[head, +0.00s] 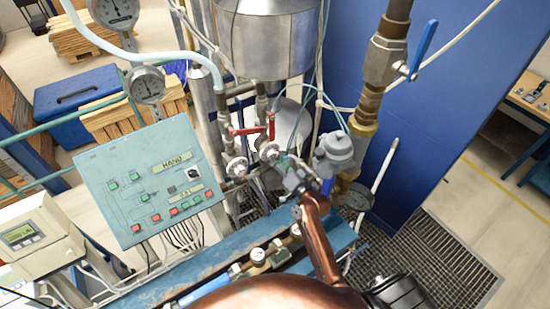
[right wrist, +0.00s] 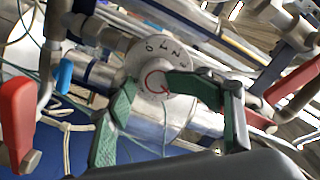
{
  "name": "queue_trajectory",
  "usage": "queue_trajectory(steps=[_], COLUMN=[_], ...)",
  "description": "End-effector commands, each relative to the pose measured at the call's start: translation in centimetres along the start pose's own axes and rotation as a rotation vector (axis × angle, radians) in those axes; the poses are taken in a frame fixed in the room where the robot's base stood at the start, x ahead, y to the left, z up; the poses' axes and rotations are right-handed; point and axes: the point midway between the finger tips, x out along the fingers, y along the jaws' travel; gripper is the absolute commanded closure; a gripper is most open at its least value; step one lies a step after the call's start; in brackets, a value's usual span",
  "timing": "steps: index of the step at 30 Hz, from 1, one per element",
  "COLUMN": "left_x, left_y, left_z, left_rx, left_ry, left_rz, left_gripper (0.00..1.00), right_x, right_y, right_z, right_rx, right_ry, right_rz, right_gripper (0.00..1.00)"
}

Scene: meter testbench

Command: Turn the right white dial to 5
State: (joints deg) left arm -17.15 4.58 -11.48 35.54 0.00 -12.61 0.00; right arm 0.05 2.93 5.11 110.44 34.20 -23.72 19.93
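Two white dials sit side by side on the pipework in the head view, the left white dial (head: 237,166) and the right white dial (head: 269,150). My right gripper (head: 293,178) is just below and right of the right dial. In the right wrist view a round white dial (right wrist: 152,55) faces the camera, with dark tilted digits and a red ring at its centre; the digits are too small to read surely. My right gripper's green fingers (right wrist: 150,84) are apart, one on each side of the red ring. I cannot tell whether they touch the dial. My left gripper is out of view.
A green control panel (head: 150,185) with buttons stands left of the dials. A red-handled valve (head: 250,130) is just behind them. A blue-handled valve (head: 422,50) is at upper right. A red handle (right wrist: 17,120) is at the wrist view's left.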

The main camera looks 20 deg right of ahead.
Motion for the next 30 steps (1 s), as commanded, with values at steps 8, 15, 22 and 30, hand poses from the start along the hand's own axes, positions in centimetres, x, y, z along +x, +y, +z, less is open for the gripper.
queue_trajectory(steps=[8, 15, 22, 30], left_x=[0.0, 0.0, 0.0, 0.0], left_y=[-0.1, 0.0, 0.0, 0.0], left_z=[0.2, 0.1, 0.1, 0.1], left_rx=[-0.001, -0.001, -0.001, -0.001], left_ry=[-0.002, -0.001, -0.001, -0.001], left_rz=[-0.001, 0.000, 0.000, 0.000], left_gripper=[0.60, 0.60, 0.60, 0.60], right_x=[-2.2, -7.3, -10.9, -12.1], right_y=[0.2, 0.1, 0.0, -0.1], right_z=[0.1, 0.1, 0.0, 0.0], right_rx=[-0.003, -0.002, -0.002, 0.001], right_ry=[-0.002, -0.003, -0.001, 0.000], right_rz=[0.003, 0.002, 0.000, -0.002], right_gripper=[0.53, 0.53, 0.53, 0.53])
